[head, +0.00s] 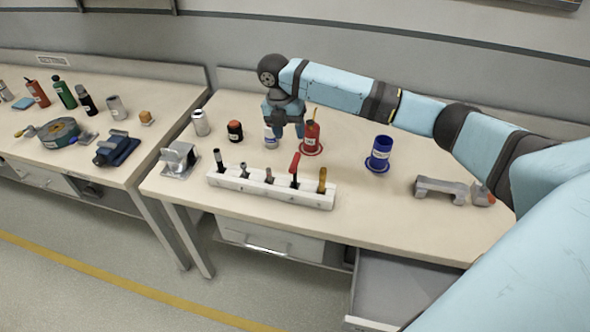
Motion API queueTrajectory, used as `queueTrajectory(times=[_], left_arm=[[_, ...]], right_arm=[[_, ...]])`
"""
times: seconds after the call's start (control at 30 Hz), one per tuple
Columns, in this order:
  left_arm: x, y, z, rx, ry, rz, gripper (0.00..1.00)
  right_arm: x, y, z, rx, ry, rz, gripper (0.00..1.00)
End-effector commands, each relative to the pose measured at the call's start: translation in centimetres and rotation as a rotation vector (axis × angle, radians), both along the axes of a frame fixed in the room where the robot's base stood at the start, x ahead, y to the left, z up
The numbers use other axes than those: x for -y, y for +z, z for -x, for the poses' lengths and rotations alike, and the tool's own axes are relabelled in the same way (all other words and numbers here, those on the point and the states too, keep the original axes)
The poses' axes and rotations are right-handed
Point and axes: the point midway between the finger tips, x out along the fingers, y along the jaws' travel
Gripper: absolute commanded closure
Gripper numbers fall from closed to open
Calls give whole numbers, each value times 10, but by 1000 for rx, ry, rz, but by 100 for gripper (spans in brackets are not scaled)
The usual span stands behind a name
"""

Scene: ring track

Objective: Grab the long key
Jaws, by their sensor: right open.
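A white rack (325,199) near the front of the table holds several upright tools. From left to right they are a black-handled tool (218,160), two short grey or brownish pieces, a red-handled tool (295,168) that stands tallest, and a yellow-brown handle (322,180). I cannot tell for certain which one is the long key. My left gripper is out of view.
A silver can (200,123), a black jar with an orange top (235,131) and a metal stand (180,160) are at left. A blue container (381,152) and a grey bracket (440,190) are at right. An open drawer (400,290) juts out below the table.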

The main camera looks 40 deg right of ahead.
Motion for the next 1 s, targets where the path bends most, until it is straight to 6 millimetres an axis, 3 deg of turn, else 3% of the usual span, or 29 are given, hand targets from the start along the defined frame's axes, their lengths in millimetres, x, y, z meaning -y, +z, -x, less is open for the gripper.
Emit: queueTrajectory(times=[0.1, 0.3, 0.53, 0.8, 1.0], left_arm=[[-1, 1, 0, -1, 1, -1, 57], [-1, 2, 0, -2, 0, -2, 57], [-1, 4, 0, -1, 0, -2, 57], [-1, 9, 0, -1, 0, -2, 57], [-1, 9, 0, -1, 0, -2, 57]], right_arm=[[3, -26, 5, -4, 0, 0, 49], [7, -58, 10, -1, -2, 0, 49], [7, -74, 13, 0, -2, 0, 49], [9, -112, 21, 0, -2, 0, 49], [10, -120, 21, 2, -1, 0, 49]])
